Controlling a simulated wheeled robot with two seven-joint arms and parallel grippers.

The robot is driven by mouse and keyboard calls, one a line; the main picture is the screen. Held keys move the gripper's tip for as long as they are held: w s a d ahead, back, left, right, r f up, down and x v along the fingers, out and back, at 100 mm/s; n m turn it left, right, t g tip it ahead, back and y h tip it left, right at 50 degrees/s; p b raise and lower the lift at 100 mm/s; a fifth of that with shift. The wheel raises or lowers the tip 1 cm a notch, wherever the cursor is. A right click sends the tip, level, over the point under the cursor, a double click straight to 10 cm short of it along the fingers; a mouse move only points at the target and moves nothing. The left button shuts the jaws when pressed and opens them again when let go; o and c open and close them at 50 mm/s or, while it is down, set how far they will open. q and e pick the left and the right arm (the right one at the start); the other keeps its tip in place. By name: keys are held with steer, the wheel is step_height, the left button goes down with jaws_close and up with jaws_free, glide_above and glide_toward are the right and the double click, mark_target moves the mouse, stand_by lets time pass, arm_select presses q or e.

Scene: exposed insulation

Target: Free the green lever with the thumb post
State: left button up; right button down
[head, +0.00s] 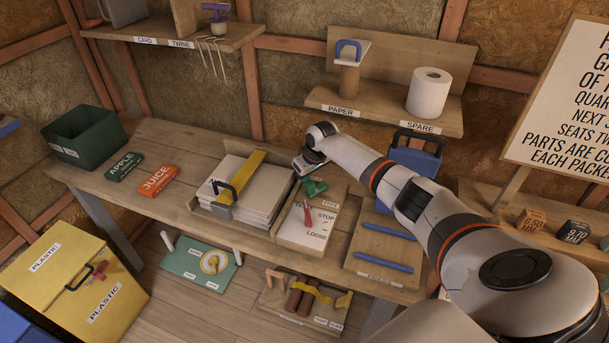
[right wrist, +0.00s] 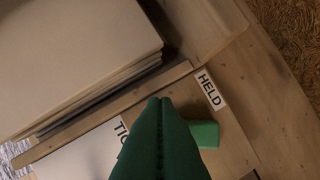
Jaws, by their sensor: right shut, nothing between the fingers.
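In the right wrist view a green block (right wrist: 206,134), apparently part of the lever, shows beside my right gripper (right wrist: 163,103), near a HELD label (right wrist: 211,89). Its dark green fingers are shut together and empty. In the head view my right gripper (head: 309,175) is right over the lever; contact is unclear. My left gripper is out of view.
A paper stack (head: 250,187) with a yellow strap lies left of the board. A wooden board (head: 383,248) with two blue bars lies to its right. A blue container (head: 412,165) stands behind my right arm.

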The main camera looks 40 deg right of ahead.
steer(key=shift+s+n+y, duration=0.3)
steer(key=shift+s+n, duration=0.1)
steer(key=shift+n, duration=0.5)
steer(key=shift+s+n, duration=0.4)
steer(key=shift+s+a+r+n, duration=0.15)
steer(key=shift+s+n, duration=0.1)
steer(key=shift+n, duration=0.15)
steer(key=shift+w, duration=0.1)
steer(key=shift+s+a+r+p, duration=0.1)
steer(key=shift+s+a+p, duration=0.15)
steer(key=shift+a+p, duration=0.4)
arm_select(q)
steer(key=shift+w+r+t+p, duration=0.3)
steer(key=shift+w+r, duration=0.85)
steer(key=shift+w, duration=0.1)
